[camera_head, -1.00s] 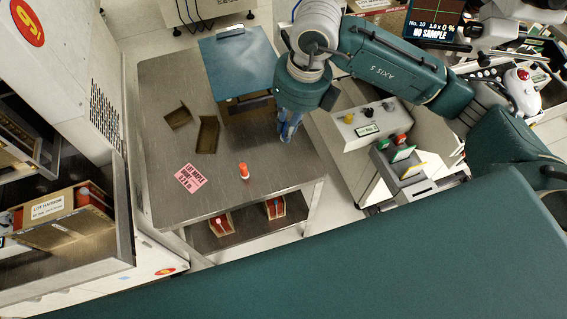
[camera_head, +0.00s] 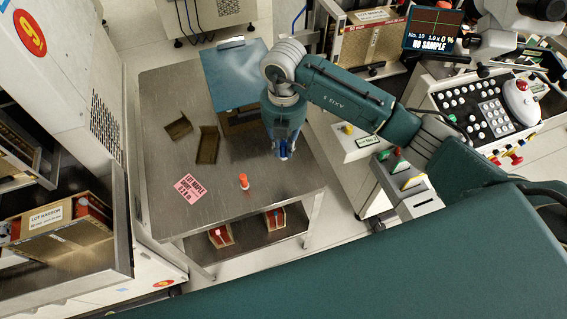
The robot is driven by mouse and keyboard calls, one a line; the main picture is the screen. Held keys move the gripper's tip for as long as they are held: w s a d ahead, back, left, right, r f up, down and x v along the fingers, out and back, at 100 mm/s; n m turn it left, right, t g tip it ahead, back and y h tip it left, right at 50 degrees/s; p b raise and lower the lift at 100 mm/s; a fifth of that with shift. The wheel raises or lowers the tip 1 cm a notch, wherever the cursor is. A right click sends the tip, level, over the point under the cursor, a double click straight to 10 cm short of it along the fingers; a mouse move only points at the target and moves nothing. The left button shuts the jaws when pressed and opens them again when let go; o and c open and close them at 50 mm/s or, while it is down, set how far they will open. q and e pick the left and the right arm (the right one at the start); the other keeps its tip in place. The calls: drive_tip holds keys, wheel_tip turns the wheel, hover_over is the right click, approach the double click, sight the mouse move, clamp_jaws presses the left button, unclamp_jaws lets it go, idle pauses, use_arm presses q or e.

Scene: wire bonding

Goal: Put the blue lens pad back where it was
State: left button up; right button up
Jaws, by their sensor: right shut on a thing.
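My right gripper (camera_head: 283,152) points down over the front right part of the steel table (camera_head: 215,218), in front of a brown box under a blue sheet (camera_head: 230,75). It is shut on a small blue thing (camera_head: 283,149), which looks like the blue lens pad. The fingers hide most of it, and I cannot tell whether it touches the table. My left gripper is not in view.
A control panel (camera_head: 488,108) is at right.

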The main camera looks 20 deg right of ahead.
wheel_tip(320, 180, down, 9)
drive_tip(key=shift+f+p, duration=0.1)
drive_tip(key=shift+p, duration=0.25)
drive_tip(key=shift+c, duration=0.2)
drive_tip(key=o, duration=0.9)
drive_tip(key=shift+c, duration=0.2)
wheel_tip(320, 180, up, 12)
drive_tip(key=shift+r+b, duration=0.1)
drive_tip(key=shift+b, duration=0.5)
